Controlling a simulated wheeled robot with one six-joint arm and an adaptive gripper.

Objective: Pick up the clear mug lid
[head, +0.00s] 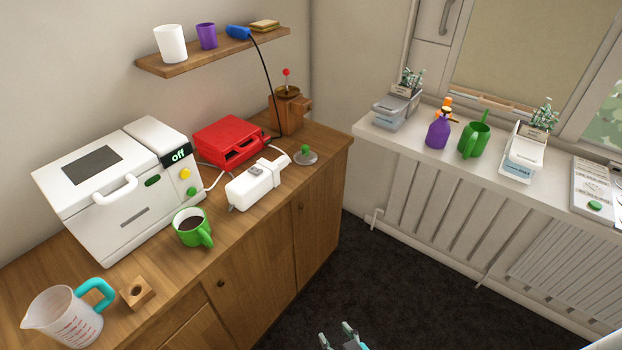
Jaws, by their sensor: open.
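A small round greyish lid with a green knob (305,155) lies on the wooden counter (325,152), near its right end; it looks like the clear mug lid. A green mug (192,230) with dark liquid stands uncovered on the counter to the left. Another green mug (473,141) with a green stick in it stands on the windowsill. My gripper (340,336) shows only its fingertips at the bottom edge, over the dark floor. It is open, with nothing seen between the fingers, and well apart from the lid.
A white power-strip-like box (256,186), a red toaster-like appliance (232,140) and a wooden grinder (287,112) stand near the lid. A white cooker (119,190) and measuring jug (68,316) are further left. Dark floor (400,290) lies clear between counter and radiator.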

